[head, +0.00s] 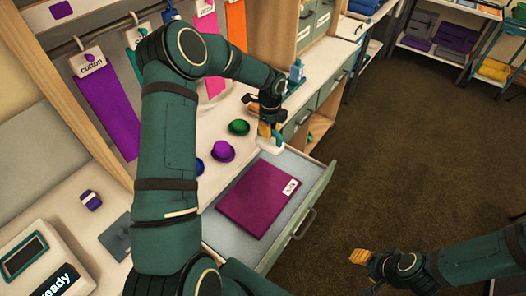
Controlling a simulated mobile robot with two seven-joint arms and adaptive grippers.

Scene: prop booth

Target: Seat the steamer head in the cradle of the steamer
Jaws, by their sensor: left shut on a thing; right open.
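My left gripper (268,131) is shut on a small white piece, which looks like the steamer head (270,146). It holds this piece above the back right corner of the open drawer, close to the counter edge. The gripper hides part of the piece. A blue bottle-like thing (297,70) stands on the counter behind the gripper. I cannot tell whether it belongs to the steamer, and I cannot make out a cradle. My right gripper (360,257) is open and empty over the floor at the lower right.
The open drawer (316,190) holds a folded magenta cloth (258,197) with a tag. Green (239,127) and purple (223,151) round things sit on the counter. Cloth strips hang behind, including a purple one (108,112). A device reading "ready" (45,262) is at lower left. The floor is clear.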

